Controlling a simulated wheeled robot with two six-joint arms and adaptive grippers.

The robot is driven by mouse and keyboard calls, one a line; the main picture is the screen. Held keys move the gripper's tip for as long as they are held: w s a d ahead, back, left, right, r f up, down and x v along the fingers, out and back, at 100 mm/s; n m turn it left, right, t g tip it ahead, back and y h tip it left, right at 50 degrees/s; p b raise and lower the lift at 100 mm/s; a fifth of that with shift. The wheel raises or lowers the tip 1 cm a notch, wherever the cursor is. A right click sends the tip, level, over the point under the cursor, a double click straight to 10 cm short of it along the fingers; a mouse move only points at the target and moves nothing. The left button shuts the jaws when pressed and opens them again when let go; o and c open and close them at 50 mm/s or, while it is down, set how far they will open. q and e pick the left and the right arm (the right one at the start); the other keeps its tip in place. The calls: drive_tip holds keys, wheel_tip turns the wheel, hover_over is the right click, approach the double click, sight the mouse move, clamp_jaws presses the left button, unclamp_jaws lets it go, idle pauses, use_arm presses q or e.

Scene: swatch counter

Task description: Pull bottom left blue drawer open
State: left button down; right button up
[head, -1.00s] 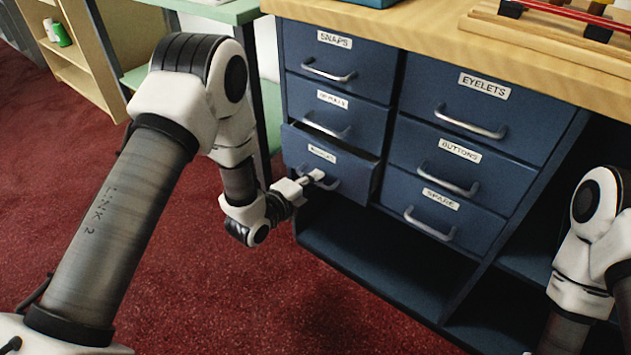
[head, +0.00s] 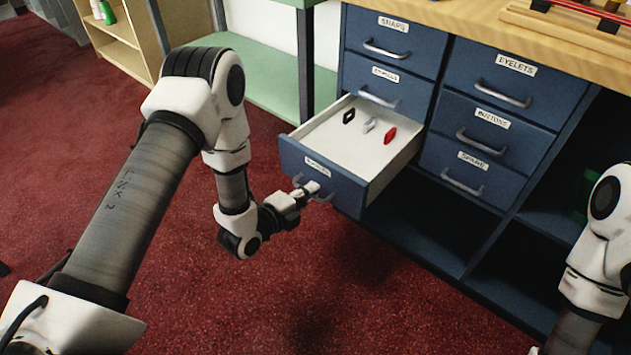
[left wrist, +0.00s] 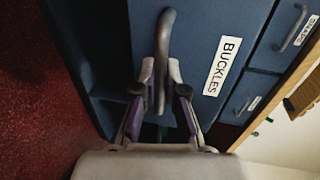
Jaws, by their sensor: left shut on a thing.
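The bottom left blue drawer (head: 292,157) stands well out of the cabinet, its white interior showing. Inside lie a black buckle (head: 348,116), a grey buckle (head: 369,125) and a red buckle (head: 390,135). My left gripper (head: 308,190) is shut on the drawer's curved grey handle (head: 326,198). In the left wrist view the fingers (left wrist: 160,95) close around the handle (left wrist: 165,40), beside the label "BUCKLES" (left wrist: 222,66). My right arm shows at the right edge of the head view, but its gripper is out of view.
Other blue drawers, such as the one labelled "EYELETS" (head: 512,80), are shut. Open shelf space lies below them. A green-topped table (head: 262,85) stands left of the cabinet. The red carpet (head: 330,280) in front of the open drawer is clear.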

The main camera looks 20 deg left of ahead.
use_arm(q)
drive_tip(key=shift+s+a, duration=0.15)
drive_tip(key=shift+s, duration=0.35)
drive_tip(key=c, duration=1.2)
unclamp_jaws()
drive_tip(key=v, duration=1.2)
drive_tip(key=shift+f, duration=0.1)
